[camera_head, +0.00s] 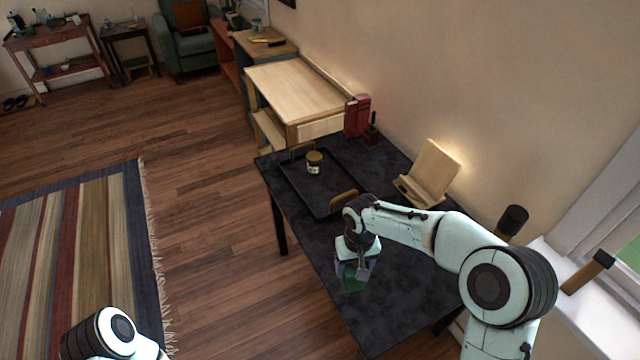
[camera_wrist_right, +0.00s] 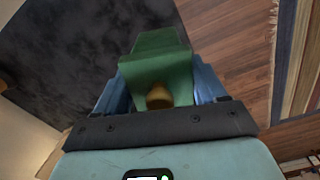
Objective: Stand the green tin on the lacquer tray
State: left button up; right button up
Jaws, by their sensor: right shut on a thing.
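The green tin (camera_head: 351,284) is held by my right gripper (camera_head: 354,270), over the near left edge of the dark table. In the right wrist view the green tin (camera_wrist_right: 158,62) sits between the blue fingers, with a round brass-coloured knob facing the camera. I cannot tell its height above the table. The dark lacquer tray (camera_head: 326,192) lies farther back on the same table, with a handle at each end. My left gripper is out of view; only part of that arm shows at the bottom left.
A wooden stand (camera_head: 431,172) is right of the tray, near the wall. Red books (camera_head: 357,115) and a small dark object (camera_head: 372,135) are at the table's back. The tray has bare room around the jar. The table (camera_head: 395,270) is clear right of the tin.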

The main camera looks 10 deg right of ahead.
aim_at(325, 187)
jog(key=j+z, duration=0.2)
jog(key=j, duration=0.65)
jog(key=i+j+z, duration=0.3)
jog(key=j, duration=0.25)
jog(key=i+j+z, duration=0.15)
jog(key=j, duration=0.15)
jog(key=i+j+z, duration=0.45)
jog(key=i+j, duration=0.2)
jog(key=j, duration=0.15)
jog(key=i+j+z, duration=0.15)
jog(key=i, duration=0.25)
jog(key=i+j+z, duration=0.15)
jog(key=i+j, duration=0.1)
jog(key=i, duration=0.1)
